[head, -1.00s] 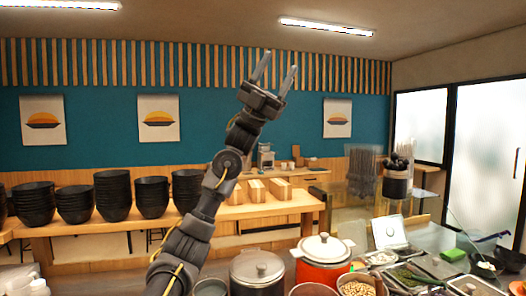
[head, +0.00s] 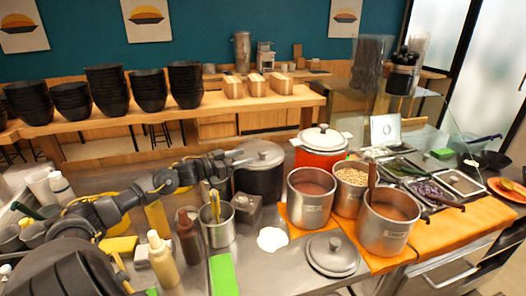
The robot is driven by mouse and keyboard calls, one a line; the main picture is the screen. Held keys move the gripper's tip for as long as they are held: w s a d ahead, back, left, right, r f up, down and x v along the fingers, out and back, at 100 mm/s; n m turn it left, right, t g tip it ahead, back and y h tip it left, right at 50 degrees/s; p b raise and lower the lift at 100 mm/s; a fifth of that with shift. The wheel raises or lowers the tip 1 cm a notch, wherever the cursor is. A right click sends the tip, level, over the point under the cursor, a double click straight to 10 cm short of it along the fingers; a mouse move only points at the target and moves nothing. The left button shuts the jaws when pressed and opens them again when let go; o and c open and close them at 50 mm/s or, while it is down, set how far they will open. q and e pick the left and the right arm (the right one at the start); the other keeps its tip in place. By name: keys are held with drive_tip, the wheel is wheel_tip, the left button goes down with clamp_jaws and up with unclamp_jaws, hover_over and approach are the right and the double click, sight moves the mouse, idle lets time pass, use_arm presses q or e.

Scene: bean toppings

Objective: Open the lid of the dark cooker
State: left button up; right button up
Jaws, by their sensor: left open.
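The dark cooker (head: 262,186) stands on the counter near the middle of the head view. Its grey lid (head: 268,150) with a knob on top is on it, closed. My left gripper (head: 240,158) comes in from the left, with its open fingers at the left side of the cooker, near the lid's edge. Whether the fingers touch the lid cannot be told. They hold nothing visible. My right gripper is not in view.
Steel pots (head: 388,232) stand on an orange mat to the right. A loose grey lid (head: 333,255) lies in front. Sauce bottles (head: 187,240) and a steel cup (head: 218,230) stand below my left arm.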

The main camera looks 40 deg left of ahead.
sight(263, 150)
use_arm(q)
drive_tip(key=p+x, duration=0.2)
drive_tip(key=x, duration=0.7)
drive_tip(key=shift+p, duration=0.35)
drive_tip(key=shift+x, duration=0.9)
clamp_jaws()
